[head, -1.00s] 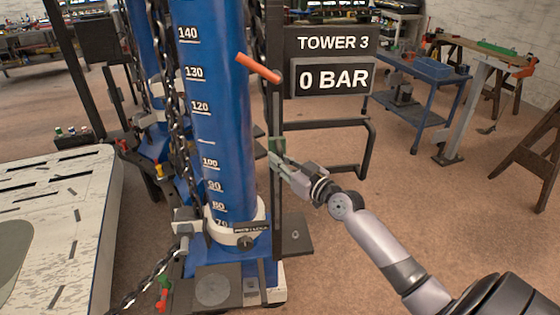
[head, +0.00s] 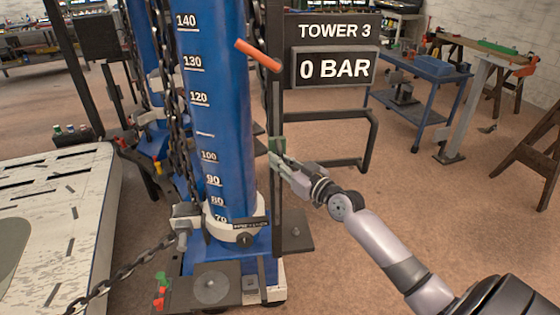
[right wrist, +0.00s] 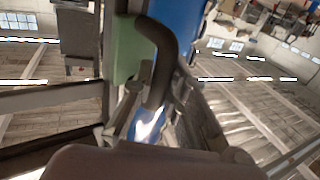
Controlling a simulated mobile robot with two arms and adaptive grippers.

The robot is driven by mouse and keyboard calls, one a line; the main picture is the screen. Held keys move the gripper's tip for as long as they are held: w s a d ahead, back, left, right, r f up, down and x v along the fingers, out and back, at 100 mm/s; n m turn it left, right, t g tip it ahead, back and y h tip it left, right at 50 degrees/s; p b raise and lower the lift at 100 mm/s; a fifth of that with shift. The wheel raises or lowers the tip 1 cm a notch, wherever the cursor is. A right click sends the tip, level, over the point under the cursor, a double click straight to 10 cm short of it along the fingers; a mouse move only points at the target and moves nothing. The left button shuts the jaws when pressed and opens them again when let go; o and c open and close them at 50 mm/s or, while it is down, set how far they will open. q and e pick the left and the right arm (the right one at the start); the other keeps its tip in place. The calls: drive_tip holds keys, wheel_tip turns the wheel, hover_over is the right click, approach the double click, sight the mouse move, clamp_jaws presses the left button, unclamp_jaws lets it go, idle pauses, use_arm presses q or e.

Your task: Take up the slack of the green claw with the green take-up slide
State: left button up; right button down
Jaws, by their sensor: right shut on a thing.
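The green take-up slide (head: 276,146) is a small green piece on the dark upright post (head: 278,205), right of the blue tower. My right gripper (head: 281,161) is shut on it, and its fingers hide part of it. The right wrist view shows a green block (right wrist: 124,48) close up beside a dark bent bar (right wrist: 162,62). I cannot make out the green claw. A dark chain (head: 125,270) runs from the tower's lower bracket down to the left and out of the picture. My left gripper is not in view.
The blue tower (head: 232,120) has a printed scale and an orange handle (head: 258,55). A sign (head: 336,68) reads 0 BAR. Small green and red pieces (head: 160,278) show by the tower's base. A pale slotted bench (head: 80,235) stands left.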

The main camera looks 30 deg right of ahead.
drive_tip(key=shift+s+f, duration=0.1)
drive_tip(key=shift+f, duration=0.75)
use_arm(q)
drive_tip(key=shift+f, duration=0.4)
use_arm(e)
drive_tip(key=shift+a, duration=0.2)
drive_tip(key=shift+s, duration=0.1)
drive_tip(key=c, duration=2)
unclamp_jaws()
drive_tip(key=o, duration=0.4)
drive_tip(key=shift+w+d, duration=0.25)
drive_tip(key=shift+o, duration=0.2)
drive_tip(key=shift+s+a+r, duration=0.1)
drive_tip(key=shift+r, duration=0.15)
